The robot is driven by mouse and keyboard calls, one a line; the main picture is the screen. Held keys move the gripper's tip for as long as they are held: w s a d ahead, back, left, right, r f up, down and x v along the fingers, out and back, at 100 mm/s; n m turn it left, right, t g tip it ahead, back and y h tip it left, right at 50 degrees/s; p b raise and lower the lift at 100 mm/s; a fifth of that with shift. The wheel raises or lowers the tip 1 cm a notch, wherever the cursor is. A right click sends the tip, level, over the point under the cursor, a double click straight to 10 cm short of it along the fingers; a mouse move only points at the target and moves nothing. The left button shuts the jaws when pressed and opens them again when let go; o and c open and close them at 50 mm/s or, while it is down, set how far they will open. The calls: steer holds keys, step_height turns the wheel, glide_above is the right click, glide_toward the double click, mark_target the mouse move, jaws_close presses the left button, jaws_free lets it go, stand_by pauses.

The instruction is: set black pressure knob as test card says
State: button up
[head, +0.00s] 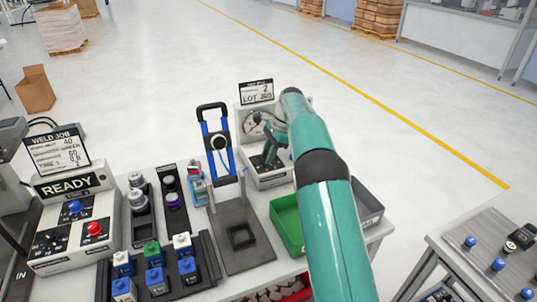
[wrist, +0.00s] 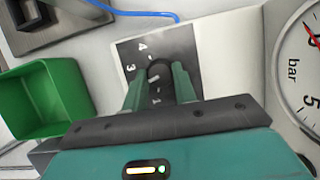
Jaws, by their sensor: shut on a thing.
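The black pressure knob (wrist: 159,68) sits on a dark dial plate (wrist: 182,46) with the numbers 4, 3 and 1 readable in the wrist view. My gripper (wrist: 160,82) is shut on the knob, one finger on each side. The fingers hide part of the dial, and I cannot tell which number the knob points to. The test card (head: 257,92) stands on top of the gauge box (head: 280,177) in the head view; it shows a large 2 above a line that looks like LOT and a number. My gripper (head: 272,150) is in front of this box.
A round gauge (wrist: 300,70) marked bar, with a red needle, is at the right in the wrist view. A green bin (head: 287,222) stands close by my arm. A blue-handled press (head: 217,140) stands left of the box. The weld box (head: 72,225) is farther left.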

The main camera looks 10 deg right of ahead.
steer(key=shift+r+n, duration=0.1)
steer(key=shift+n, duration=0.5)
steer(key=o, duration=1)
steer(key=shift+c, duration=0.2)
steer(key=shift+g, duration=0.3)
